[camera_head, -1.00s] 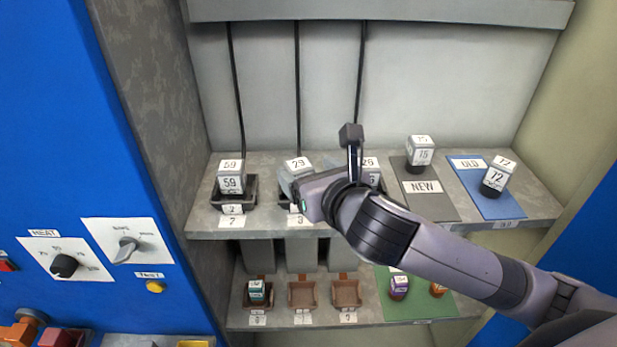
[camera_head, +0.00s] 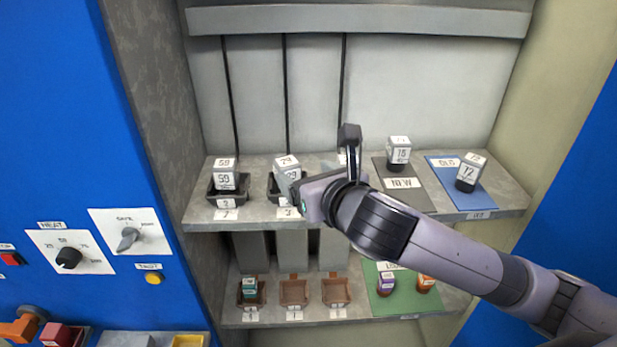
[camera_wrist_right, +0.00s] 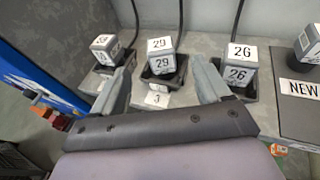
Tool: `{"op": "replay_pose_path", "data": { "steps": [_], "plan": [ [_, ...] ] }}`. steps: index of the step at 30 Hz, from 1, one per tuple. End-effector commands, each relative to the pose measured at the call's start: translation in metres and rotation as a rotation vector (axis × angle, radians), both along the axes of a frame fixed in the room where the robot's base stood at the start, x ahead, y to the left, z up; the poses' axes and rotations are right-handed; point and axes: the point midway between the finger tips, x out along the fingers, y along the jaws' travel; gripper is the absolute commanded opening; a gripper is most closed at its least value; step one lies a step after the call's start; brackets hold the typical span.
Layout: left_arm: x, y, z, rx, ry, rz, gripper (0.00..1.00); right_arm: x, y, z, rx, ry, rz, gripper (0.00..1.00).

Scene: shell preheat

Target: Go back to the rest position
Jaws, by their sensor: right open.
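My right gripper (camera_wrist_right: 162,86) is open and empty in the right wrist view, its two fingers spread apart. In the head view my right gripper (camera_head: 333,170) is in front of the upper shelf and hides most of the block marked 26. That 26 block (camera_wrist_right: 239,65) shows in the wrist view in a black tray. A grey block marked 29 (camera_head: 287,172) sits in a black tray labelled 3, beyond the fingers in the wrist view. My left gripper is in neither view.
A block marked 59 (camera_head: 225,175) sits in the left tray of the upper shelf (camera_head: 345,212). Block 15 (camera_head: 399,150) is on the NEW mat and block 72 (camera_head: 470,172) on the blue OLD mat. The lower shelf holds brown trays and a green mat (camera_head: 405,303). A blue control panel (camera_head: 60,150) stands left.

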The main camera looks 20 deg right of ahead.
Motion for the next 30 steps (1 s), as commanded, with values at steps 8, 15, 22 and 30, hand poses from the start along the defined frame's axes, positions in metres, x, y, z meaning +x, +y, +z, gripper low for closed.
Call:
{"op": "replay_pose_path", "data": {
  "steps": [8,15,22,30],
  "plan": [
    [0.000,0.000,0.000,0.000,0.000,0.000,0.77,0.000,0.000,0.000,0.000,0.000,-0.001,0.77],
    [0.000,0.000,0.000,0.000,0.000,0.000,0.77,-0.011,0.002,-0.019,0.168,0.073,-0.054,0.77],
    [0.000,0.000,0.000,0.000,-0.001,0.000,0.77,-0.052,0.000,-0.073,0.714,0.300,-0.312,0.77],
    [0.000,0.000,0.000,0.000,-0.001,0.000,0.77,-0.113,-0.017,-0.137,1.340,0.516,-0.805,0.77]
  ]
}}
